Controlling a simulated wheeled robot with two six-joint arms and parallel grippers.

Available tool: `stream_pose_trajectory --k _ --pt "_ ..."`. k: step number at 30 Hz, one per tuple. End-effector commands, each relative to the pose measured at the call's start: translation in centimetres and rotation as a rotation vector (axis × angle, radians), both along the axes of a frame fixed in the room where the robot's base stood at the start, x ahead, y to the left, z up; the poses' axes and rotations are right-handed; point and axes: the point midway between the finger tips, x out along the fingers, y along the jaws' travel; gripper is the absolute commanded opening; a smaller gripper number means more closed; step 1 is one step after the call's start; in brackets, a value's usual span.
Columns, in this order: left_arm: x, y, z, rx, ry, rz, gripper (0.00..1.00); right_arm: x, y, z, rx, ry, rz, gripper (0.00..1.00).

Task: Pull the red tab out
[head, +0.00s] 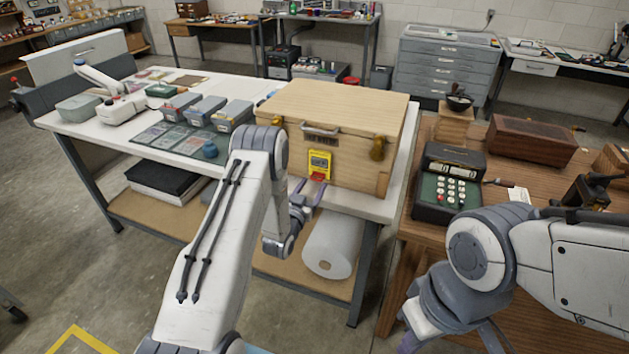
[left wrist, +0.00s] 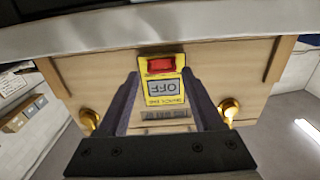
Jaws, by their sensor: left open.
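The red tab (head: 318,177) sticks out at the bottom of a yellow device (head: 319,161) on the front of a wooden crate (head: 352,107). In the left wrist view the scene is upside down, and the red tab (left wrist: 161,65) sits by the device's label (left wrist: 162,93), which reads OFF. My left gripper (head: 308,190) is open and empty, just in front of and slightly below the tab. In the left wrist view its fingers (left wrist: 160,76) stand on either side of the device. My right gripper (head: 452,338) is partly cut off at the bottom edge; its jaws are unclear.
The crate stands on a white-topped bench (head: 92,120) with grey bins (head: 206,109) to its left. A white roll (head: 332,245) lies on the shelf below. A wooden table at right holds an adding machine (head: 449,187) and a wooden box (head: 530,140).

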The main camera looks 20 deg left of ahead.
Motion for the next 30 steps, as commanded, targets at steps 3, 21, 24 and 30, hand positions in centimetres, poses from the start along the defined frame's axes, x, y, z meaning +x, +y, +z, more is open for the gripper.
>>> stream_pose_trajectory --k 3,21,24,30 --pt "1.3 0.0 0.1 0.000 -0.001 0.001 0.67 0.0 0.0 0.4 0.000 0.000 0.000 0.00" --pt "2.1 -0.1 0.0 -0.001 0.001 -0.001 0.00 0.0 0.0 0.5 0.000 0.000 0.000 0.00" --pt "2.1 -0.2 0.0 0.000 0.001 -0.002 0.00 0.0 0.0 0.5 0.000 0.000 0.000 0.00" --pt "1.5 -0.2 -0.2 -0.001 0.002 -0.005 0.00 0.0 0.0 0.0 0.000 0.000 0.000 0.00"
